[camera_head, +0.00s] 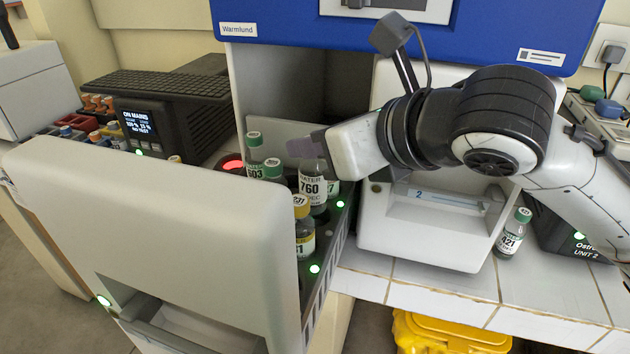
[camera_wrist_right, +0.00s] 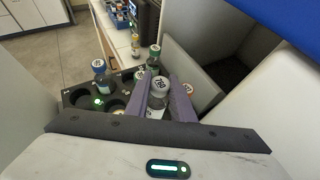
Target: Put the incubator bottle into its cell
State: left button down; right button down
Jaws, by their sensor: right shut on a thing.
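My right gripper (camera_head: 308,147) is shut on a bottle labelled "760" (camera_head: 312,188), which hangs roughly upright over the open incubator drawer (camera_head: 327,262). In the right wrist view the bottle (camera_wrist_right: 157,97) sits between the two purple fingers (camera_wrist_right: 163,90), its pale cap facing the camera. Its lower end overlaps neighbouring bottles, so I cannot tell if it is inside a cell. The drawer's cell rack (camera_wrist_right: 84,111) shows several round cells, with open dark ones at left. My left gripper is in neither view.
Green-capped bottles (camera_head: 255,160) and a yellow-capped bottle (camera_head: 304,232) stand in the drawer close around the held one. The drawer's tall front (camera_head: 170,230) is at left. A second, numbered drawer (camera_head: 430,235) is shut. Bottle "421" (camera_head: 513,236) stands on the tiled counter.

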aim_at(314, 171)
jog(key=shift+f, duration=2.25)
jog(key=shift+f, duration=0.15)
jog(key=c, duration=1.8)
grip_release()
jog(key=v, duration=1.2)
